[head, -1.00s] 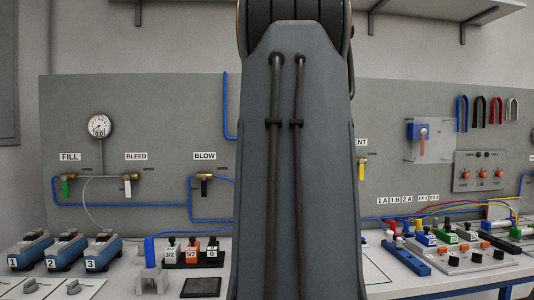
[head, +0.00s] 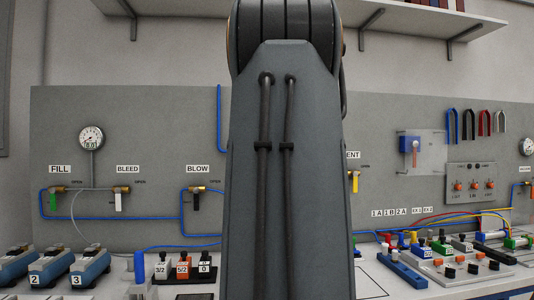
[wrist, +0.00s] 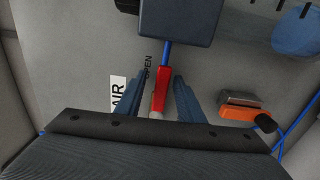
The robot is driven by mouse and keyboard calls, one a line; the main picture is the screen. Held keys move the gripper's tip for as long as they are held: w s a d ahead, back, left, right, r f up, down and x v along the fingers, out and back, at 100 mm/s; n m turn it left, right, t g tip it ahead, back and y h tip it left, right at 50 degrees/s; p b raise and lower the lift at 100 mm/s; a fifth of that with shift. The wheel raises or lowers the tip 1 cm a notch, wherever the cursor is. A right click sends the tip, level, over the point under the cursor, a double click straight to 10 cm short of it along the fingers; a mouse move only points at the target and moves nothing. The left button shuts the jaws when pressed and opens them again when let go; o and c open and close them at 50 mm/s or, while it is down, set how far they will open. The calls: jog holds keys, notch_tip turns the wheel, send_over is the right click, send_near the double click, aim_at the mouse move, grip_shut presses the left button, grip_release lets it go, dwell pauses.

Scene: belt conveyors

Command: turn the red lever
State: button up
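The red lever (wrist: 163,80) shows in the middle of the wrist view, beside labels reading AIR (wrist: 118,92) and OPEN. A blue hose runs to its upper end, and its lower end meets a pale metal fitting. My gripper (wrist: 160,86) is open, with one blue finger on each side of the lever. A gap shows on both sides; I see no clear contact. In the head view my own arm covers the middle of the panel, and this lever and my gripper are hidden behind it.
A dark box (wrist: 181,20) stands above the lever in the wrist view. An orange block (wrist: 243,113) with a black knob lies to the right. The head view shows FILL (head: 60,169) and BLOW (head: 198,169) valves left of my arm, and a blue box (head: 414,143) with a reddish handle right.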

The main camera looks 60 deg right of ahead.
jog(key=shift+f, duration=0.1)
jog(key=b+v, duration=0.1)
jog(key=v, duration=0.6)
jog(key=shift+s+a, duration=0.25)
jog(key=shift+a, duration=0.05)
dwell(0.5)
